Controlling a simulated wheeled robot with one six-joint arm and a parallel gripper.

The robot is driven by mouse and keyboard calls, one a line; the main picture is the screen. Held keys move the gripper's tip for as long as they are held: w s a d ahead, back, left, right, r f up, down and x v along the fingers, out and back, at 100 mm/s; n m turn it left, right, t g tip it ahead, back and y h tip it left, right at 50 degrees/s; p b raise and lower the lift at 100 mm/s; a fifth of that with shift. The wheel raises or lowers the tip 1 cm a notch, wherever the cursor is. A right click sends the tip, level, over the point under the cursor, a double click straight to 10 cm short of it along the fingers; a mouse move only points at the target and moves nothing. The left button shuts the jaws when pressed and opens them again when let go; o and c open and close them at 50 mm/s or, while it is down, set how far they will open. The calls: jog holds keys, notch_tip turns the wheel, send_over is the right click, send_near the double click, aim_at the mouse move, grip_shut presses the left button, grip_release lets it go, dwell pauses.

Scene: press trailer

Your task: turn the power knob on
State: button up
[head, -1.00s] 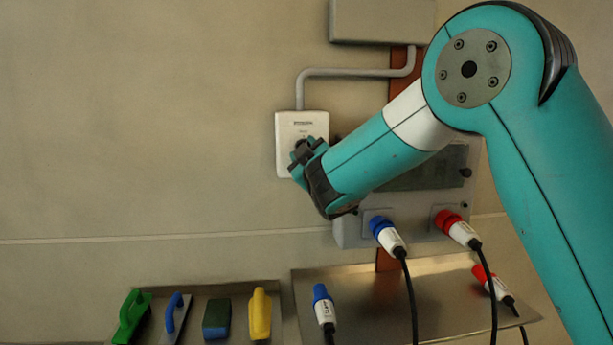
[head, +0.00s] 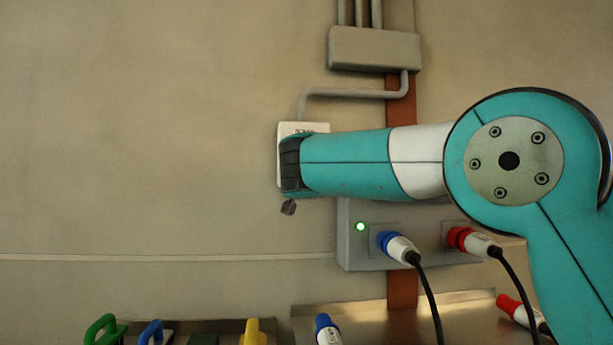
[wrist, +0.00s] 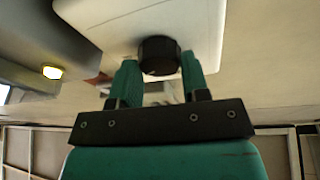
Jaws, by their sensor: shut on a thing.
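The power knob (wrist: 158,55) is a round black knob on the white switch box (wrist: 205,25), seen from close up in the wrist view. My gripper (wrist: 158,74) has its two teal fingers closed around the sides of the knob. In the head view the white switch box (head: 300,128) is on the wall, mostly covered by my wrist, and the knob is hidden there. A dark end of my gripper (head: 289,207) shows below the wrist. I cannot read the knob's pointer or markings.
A grey socket panel (head: 352,248) right of the switch box has a lit green lamp (head: 360,226), a blue plug (head: 392,243) and a red plug (head: 470,240) with black cables. Below, a metal shelf (head: 375,312) has loose plugs. The wall at left is bare.

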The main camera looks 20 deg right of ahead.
jog(key=shift+r+m+g+h+b, duration=0.1)
jog(key=shift+m+g+h+b, duration=0.35)
jog(key=shift+m, duration=1)
jog(key=shift+m+g+h+b, duration=0.25)
jog(key=shift+m+h+b, duration=0.35)
jog(key=shift+m, duration=0.85)
jog(key=o, duration=0.9)
jog(key=b+v, duration=0.4)
jog(key=v, duration=1.3)
jog(key=shift+s+b, duration=0.2)
jog(key=shift+b, duration=0.15)
